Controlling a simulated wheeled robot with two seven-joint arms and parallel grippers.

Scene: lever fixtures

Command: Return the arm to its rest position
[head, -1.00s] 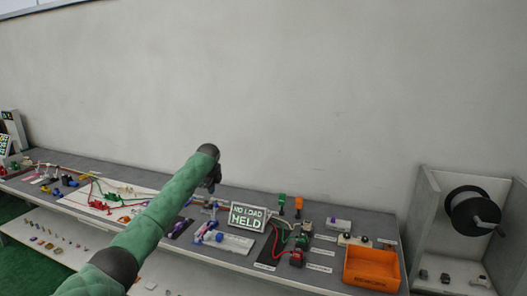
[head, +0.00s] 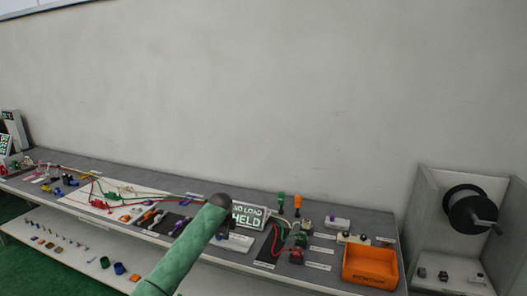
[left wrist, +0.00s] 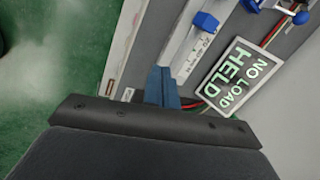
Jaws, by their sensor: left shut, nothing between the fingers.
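My left arm, in a green sleeve, comes in from the bottom of the head view, and its dark joint covers part of the lever fixture area. My right gripper is not in view.
The long grey bench (head: 340,219) carries several small fixtures and cables. An orange bin (head: 370,267) sits at its right end. A black reel (head: 472,213) hangs in a grey booth at the right. Several small parts lie on the lower white shelf (head: 60,225). The wall above is bare.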

